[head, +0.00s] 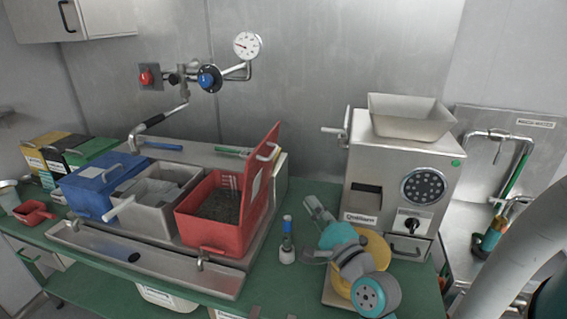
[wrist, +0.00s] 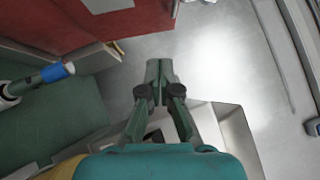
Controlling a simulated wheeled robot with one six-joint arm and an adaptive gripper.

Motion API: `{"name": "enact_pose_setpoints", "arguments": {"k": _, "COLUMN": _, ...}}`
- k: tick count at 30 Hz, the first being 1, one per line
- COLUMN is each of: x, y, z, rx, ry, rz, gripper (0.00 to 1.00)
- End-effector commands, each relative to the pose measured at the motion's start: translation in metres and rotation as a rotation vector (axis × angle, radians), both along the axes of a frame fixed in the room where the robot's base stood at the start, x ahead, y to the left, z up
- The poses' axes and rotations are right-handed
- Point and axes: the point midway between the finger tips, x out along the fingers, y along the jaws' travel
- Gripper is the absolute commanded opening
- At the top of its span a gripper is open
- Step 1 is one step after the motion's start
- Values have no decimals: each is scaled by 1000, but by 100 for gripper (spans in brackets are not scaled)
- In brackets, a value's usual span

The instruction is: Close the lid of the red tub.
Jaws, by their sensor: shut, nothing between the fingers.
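The red tub (head: 206,233) stands at the right end of a row of three bins and holds dark granular stuff. Its red lid (head: 262,185) is open, standing up along the tub's right side, with a pale handle (head: 267,153) near its top. In the wrist view the red lid (wrist: 60,25) fills the upper left, with a white label on it. My gripper (head: 309,203) is to the right of the lid and apart from it. In the wrist view my gripper's fingers (wrist: 158,68) are together, with nothing between them.
A blue bin (head: 92,193) with its lid down and a grey bin (head: 150,205) stand left of the tub. A grinder (head: 385,170) stands right of my gripper. A blue-capped brush-like tool (head: 287,240) stands on the green counter between tub and arm.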

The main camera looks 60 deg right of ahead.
Motion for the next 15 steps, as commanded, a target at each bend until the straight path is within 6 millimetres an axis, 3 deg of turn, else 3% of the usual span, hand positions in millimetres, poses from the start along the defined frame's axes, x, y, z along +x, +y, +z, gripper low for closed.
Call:
{"name": "enact_pose_setpoints", "arguments": {"k": 3, "x": -3, "y": -11, "z": 15, "rx": 19, "ry": -33, "rz": 7, "gripper": 0}}
{"name": "enact_pose_setpoints", "arguments": {"k": 8, "x": -1, "y": -15, "z": 20, "rx": 29, "ry": -45, "rz": 15, "gripper": 0}}
{"name": "enact_pose_setpoints", "arguments": {"k": 15, "x": 23, "y": -27, "z": 28, "rx": 26, "ry": -45, "rz": 16, "gripper": 0}}
